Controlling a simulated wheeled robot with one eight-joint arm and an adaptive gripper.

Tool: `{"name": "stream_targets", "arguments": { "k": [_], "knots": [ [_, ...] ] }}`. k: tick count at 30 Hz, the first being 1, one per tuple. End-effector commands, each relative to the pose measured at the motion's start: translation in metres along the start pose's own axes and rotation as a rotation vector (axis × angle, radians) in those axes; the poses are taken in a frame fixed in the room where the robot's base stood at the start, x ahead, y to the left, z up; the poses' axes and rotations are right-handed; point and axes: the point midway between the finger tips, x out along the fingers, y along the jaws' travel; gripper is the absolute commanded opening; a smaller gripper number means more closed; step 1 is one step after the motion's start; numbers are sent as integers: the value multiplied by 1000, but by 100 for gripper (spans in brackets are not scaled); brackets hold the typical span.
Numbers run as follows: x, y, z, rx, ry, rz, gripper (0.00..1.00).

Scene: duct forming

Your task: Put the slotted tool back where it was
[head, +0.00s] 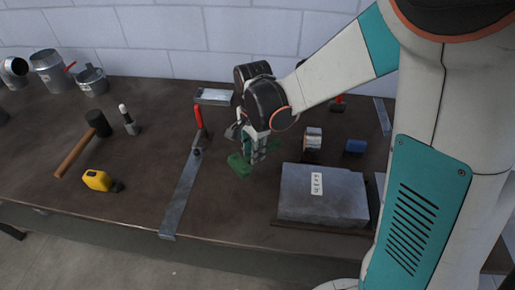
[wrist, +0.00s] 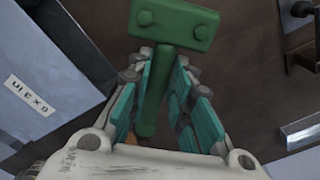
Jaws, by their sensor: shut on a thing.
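The slotted tool is green, with a wide head (wrist: 174,22) and a straight handle, in the wrist view. My gripper (wrist: 163,65) is shut on its handle, and the head sticks out beyond the fingertips. In the head view the tool (head: 239,164) shows below my gripper (head: 254,148), over the middle of the workbench. Part of it is hidden by the fingers. I cannot tell whether it touches the bench top. The slot itself cannot be made out.
A grey block (head: 322,194) with a white label is close on the right. A long metal strip (head: 182,194) and a red-handled tool (head: 198,119) lie left. A tape roll (head: 313,138) and blue item (head: 355,147) are behind the block. A mallet (head: 97,123) and yellow tape measure (head: 97,180) lie farther left.

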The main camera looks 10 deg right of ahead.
Motion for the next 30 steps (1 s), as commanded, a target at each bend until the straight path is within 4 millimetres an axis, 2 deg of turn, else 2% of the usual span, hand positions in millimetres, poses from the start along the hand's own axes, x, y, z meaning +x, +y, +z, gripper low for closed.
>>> {"name": "stream_targets", "arguments": {
  "k": [18, 30],
  "knots": [
    [59, 0, 0, -1, 0, 0, 0],
    [63, 0, 0, -2, 0, 0, 0]
  ]
}}
